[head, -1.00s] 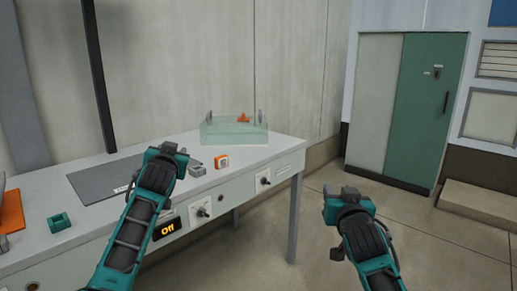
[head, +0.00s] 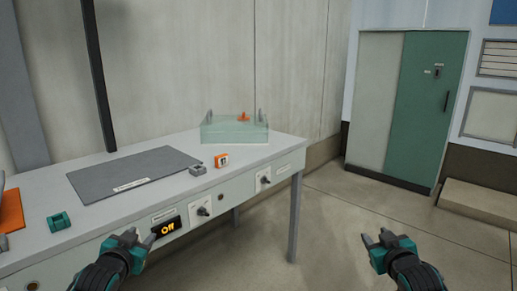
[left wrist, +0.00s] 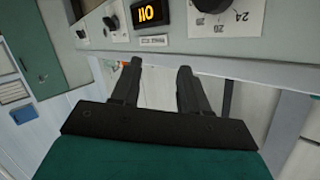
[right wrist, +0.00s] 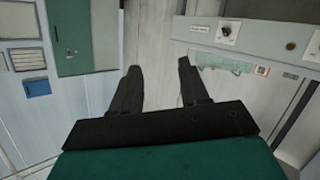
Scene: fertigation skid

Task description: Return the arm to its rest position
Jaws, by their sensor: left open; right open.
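My left gripper (head: 142,239) is open and empty in the head view, in front of the bench's front panel and below its top edge. In the left wrist view its two fingers (left wrist: 158,88) stand apart with nothing between them. My right gripper (head: 378,238) is open and empty over bare floor, to the right of the bench. In the right wrist view its fingers (right wrist: 160,85) are also apart with nothing between them.
The bench (head: 225,183) carries a grey mat (head: 130,172), a clear tray (head: 235,130) with an orange part, an orange-and-white block (head: 221,160), a grey block (head: 198,169) and a green part (head: 59,221). A green-doored cabinet (head: 425,110) stands behind.

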